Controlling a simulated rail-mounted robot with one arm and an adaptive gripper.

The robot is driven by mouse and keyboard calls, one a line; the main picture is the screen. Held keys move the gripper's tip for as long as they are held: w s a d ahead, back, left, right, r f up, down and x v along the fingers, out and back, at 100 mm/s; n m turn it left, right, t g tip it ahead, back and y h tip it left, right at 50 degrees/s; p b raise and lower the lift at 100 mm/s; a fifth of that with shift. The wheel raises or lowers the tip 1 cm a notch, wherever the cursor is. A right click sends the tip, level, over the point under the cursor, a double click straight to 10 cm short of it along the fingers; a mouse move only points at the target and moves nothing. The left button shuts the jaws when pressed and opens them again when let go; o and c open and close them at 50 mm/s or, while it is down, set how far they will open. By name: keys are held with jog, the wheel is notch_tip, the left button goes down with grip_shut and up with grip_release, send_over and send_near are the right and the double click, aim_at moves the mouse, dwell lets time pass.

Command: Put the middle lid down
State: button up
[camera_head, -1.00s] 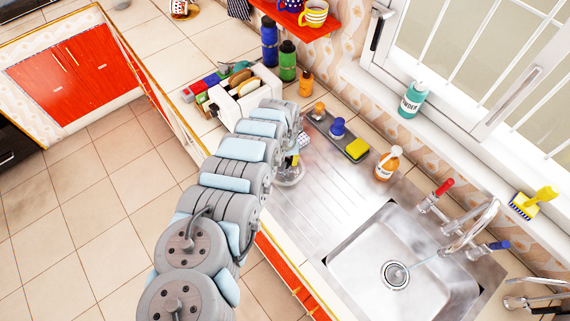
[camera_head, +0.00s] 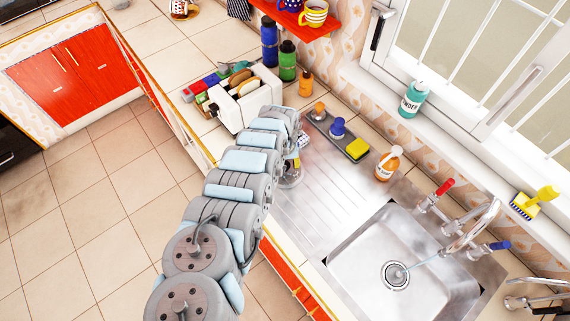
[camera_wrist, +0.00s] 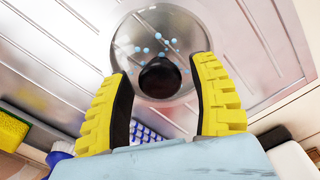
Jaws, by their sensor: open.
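A clear glass lid (camera_wrist: 185,30) with a black knob (camera_wrist: 160,79) lies over the ribbed steel drainboard in the wrist view. My gripper (camera_wrist: 160,72) has its two yellow fingers spread, with visible gaps on both sides of the knob. The fingertips reach over the near part of the lid. In the head view, part of the lid (camera_head: 291,177) shows at the drainboard's left end, beside my arm. My arm hides most of the gripper there. I cannot tell whether the lid rests fully flat.
The ribbed drainboard (camera_head: 320,200) is clear toward the sink (camera_head: 410,265). A tray (camera_head: 336,138) with a yellow sponge (camera_head: 357,149) lies along the wall side. An orange soap bottle (camera_head: 388,163) stands by it. A toaster (camera_head: 245,103) stands behind my arm.

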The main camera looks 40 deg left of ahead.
jog(key=shift+r, duration=0.25)
notch_tip(320, 180, up, 12)
jog(key=shift+f, duration=0.2)
dwell(0.9)
jog(key=shift+s, duration=0.1)
dwell(0.4)
